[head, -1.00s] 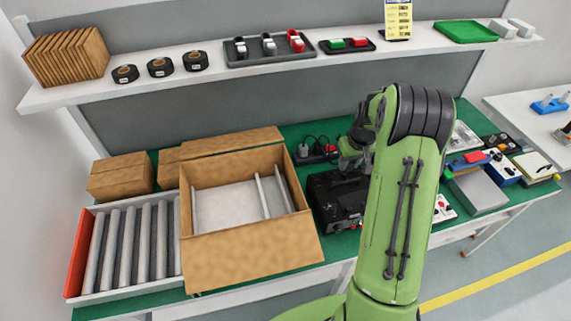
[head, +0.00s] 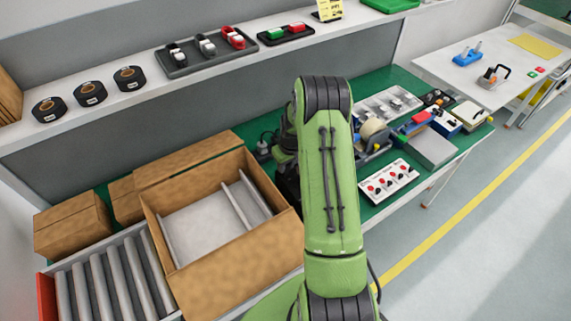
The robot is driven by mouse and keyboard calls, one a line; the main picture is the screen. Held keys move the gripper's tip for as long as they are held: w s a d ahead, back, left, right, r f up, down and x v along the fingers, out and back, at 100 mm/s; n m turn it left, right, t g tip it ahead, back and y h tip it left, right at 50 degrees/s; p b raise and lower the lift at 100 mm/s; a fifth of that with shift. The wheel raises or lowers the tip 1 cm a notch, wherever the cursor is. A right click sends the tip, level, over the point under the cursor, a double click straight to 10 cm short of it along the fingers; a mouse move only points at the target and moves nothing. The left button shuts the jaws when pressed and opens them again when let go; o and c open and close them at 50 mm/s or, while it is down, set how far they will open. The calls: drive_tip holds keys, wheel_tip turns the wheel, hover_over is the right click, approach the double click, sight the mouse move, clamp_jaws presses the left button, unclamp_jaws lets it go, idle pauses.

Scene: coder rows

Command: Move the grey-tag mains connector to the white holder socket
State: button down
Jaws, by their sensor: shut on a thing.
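My green arm fills the middle of the head view and bends down behind itself. Only a dark part of its wrist end shows along the arm's left edge; the fingers of my gripper and whatever is between them are hidden. A dark grey plug (head: 263,145) with a black cord stands at the back of the green bench, just left of the arm. Its tag is too small to read. I cannot make out the white holder socket.
An open cardboard box (head: 225,275) stands left of my arm beside a roller conveyor (head: 105,285). A white panel with red knobs (head: 388,183) and a grey box (head: 431,149) are on the right. A shelf (head: 130,105) runs above. Floor at right is clear.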

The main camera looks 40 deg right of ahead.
drive_tip(key=shift+a+f+b, duration=0.1)
drive_tip(key=shift+f+b, duration=0.15)
drive_tip(key=shift+b, duration=0.1)
drive_tip(key=c, duration=0.8)
unclamp_jaws()
